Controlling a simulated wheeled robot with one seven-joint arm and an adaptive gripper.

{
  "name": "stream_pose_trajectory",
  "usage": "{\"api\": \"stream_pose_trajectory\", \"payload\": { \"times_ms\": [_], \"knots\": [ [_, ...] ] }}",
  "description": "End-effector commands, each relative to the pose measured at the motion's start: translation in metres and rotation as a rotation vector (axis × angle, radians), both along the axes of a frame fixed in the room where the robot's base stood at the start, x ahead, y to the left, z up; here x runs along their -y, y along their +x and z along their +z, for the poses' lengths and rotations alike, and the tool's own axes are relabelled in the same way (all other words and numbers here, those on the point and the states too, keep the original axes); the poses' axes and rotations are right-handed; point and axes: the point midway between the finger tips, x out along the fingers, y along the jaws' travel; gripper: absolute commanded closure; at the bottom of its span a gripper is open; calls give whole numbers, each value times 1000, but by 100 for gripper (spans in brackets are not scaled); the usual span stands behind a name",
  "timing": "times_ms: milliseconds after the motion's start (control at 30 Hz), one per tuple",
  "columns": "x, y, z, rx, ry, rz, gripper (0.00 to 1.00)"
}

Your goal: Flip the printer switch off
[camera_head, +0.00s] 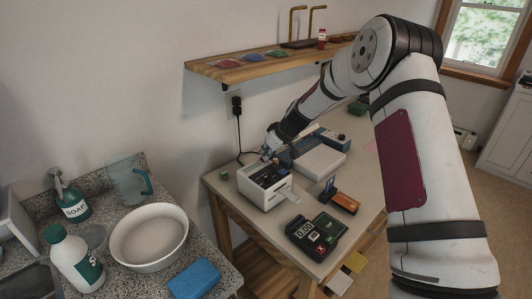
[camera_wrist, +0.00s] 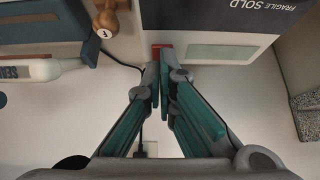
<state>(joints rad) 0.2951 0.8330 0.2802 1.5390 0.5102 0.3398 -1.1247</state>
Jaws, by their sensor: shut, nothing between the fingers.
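The printer (camera_head: 266,197) is a white box with a dark top on the table, with a white strip coming out of its front. In the wrist view the printer (camera_wrist: 262,41) fills the upper right, and a small red switch (camera_wrist: 161,50) shows on its near face. My gripper (camera_head: 267,154) is at the printer's back side in the head view. In the wrist view my gripper (camera_wrist: 160,75) is shut and empty, its fingertips right at the switch's lower edge. I cannot tell whether they touch. The switch's on or off position is not clear.
A black cord runs from a wall outlet (camera_head: 236,101) down behind the printer. A card terminal (camera_head: 314,236) and an orange-and-black device (camera_head: 339,201) stand in front. A wooden stamp (camera_wrist: 106,20) is left of the printer in the wrist view. A shelf (camera_head: 262,68) hangs above.

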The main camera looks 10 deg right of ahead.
Motion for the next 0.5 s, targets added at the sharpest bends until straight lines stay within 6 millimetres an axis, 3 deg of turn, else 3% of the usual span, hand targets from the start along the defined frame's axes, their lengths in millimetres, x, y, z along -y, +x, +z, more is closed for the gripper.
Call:
{"api": "stream_pose_trajectory", "payload": {
  "times_ms": [500],
  "knots": [
    [-8,14,1,-1,-1,0,100]
  ]
}}
